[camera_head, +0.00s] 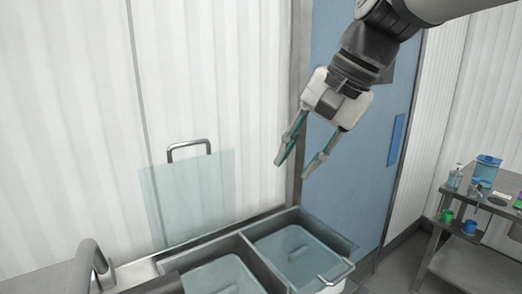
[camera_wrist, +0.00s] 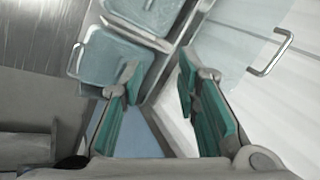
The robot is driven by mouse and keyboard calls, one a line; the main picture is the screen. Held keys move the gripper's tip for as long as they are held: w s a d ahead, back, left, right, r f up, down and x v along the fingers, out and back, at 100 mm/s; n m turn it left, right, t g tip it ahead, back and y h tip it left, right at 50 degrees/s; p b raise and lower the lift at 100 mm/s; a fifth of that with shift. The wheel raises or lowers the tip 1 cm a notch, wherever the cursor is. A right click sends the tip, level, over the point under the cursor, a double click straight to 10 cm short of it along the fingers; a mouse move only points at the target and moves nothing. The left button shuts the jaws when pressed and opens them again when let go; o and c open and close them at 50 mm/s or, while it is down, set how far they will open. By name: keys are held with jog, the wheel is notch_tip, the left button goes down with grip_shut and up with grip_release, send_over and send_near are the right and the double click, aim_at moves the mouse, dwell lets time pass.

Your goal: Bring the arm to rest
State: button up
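My gripper (camera_head: 293,165) hangs from the upper right in the head view, its fingers pointing down and to the left. It is above the metal containers and in front of the white wall and blue door. In the wrist view my gripper (camera_wrist: 158,85) shows its two green-padded fingers spread apart with nothing between them. The fingers touch nothing that I can see.
Below are metal containers (camera_head: 343,243) with translucent lids (camera_head: 290,250). A clear panel with a grey handle (camera_head: 188,150) stands against the wall. A blue door (camera_head: 345,170) is behind. A metal cart (camera_head: 452,225) at right holds bottles and cups.

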jog(key=s+d+f+n+t+h, duration=0.1)
jog(key=s+d+f+n+h, duration=0.1)
jog(key=s+d+f, duration=0.3)
jog(key=s+d+f+n+t+h, duration=0.1)
jog(key=s+d+f+n+h, duration=0.1)
jog(key=s+d+f, duration=0.4)
jog(key=s+d+n, duration=0.1)
jog(key=s, duration=0.4)
jog(key=shift+d+t+h, duration=0.3)
jog(key=shift+d+t, duration=0.1)
